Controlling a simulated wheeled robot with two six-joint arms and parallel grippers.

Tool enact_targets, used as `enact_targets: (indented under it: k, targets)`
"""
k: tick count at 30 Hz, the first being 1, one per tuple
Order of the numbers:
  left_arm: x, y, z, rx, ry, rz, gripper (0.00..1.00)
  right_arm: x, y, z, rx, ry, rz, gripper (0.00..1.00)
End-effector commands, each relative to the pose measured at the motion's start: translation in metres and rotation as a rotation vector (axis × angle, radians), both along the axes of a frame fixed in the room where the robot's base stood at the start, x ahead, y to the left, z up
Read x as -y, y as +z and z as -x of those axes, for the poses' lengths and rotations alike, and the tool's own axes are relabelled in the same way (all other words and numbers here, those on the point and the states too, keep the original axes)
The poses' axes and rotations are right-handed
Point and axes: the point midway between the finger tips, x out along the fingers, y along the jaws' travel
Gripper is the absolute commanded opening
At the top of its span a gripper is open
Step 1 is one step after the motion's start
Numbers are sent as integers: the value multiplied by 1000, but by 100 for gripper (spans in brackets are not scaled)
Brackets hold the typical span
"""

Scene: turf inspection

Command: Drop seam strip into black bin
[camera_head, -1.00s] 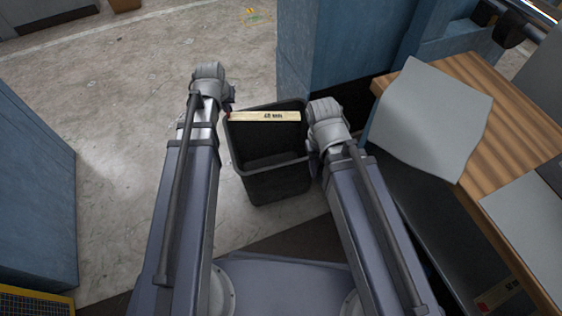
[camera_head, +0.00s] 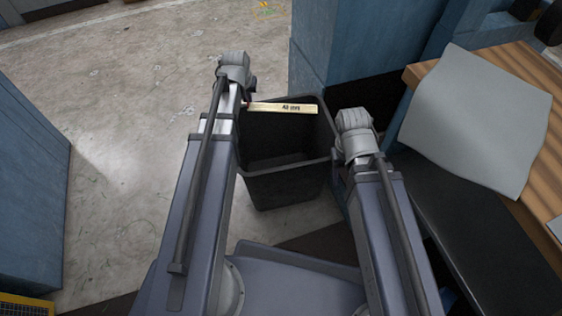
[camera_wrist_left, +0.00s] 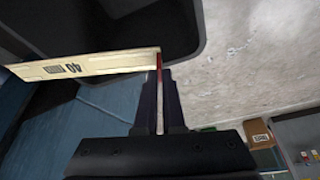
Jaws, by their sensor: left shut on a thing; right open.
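The seam strip (camera_head: 285,108) is a thin pale strip with dark print. It lies roughly level across the black bin's opening, near the far rim in the head view. My left gripper (camera_head: 246,102) is shut on the strip's reddish left end, beside the bin's far left corner. In the left wrist view, the fingers (camera_wrist_left: 160,72) pinch the strip (camera_wrist_left: 85,66) at one end, with the dark bin (camera_wrist_left: 190,45) behind it. The black bin (camera_head: 285,190) stands upright on the floor. My right gripper (camera_head: 339,168) is open at the bin's right side, partly hidden by its wrist.
A wooden table (camera_head: 548,90) with a grey sheet (camera_head: 480,120) is at the right. A blue cabinet (camera_head: 330,45) stands behind the bin, and another blue block (camera_head: 30,190) is at the left. Floor (camera_head: 130,110) is clear left of the bin.

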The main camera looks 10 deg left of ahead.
Motion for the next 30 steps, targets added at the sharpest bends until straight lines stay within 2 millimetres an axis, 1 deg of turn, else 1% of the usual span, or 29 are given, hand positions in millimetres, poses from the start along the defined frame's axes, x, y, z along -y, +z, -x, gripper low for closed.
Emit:
enact_targets:
  k: [5,16,20,27,28,30]
  targets:
    - [0,-14,0,0,0,0,0,0,-14,0,1,1,2,50]
    - [0,-55,0,0,-1,0,0,0,-55,-1,1,7,0,50]
    - [0,-60,0,0,-1,0,0,0,-60,-1,1,9,-2,50]
    - [0,-58,0,0,-1,0,0,0,-58,-1,1,9,-2,50]
    - [0,-58,0,0,-1,0,7,0,-58,-1,1,9,-2,50]
    - [0,-58,0,0,-1,0,15,0,-58,-1,1,9,-2,50]
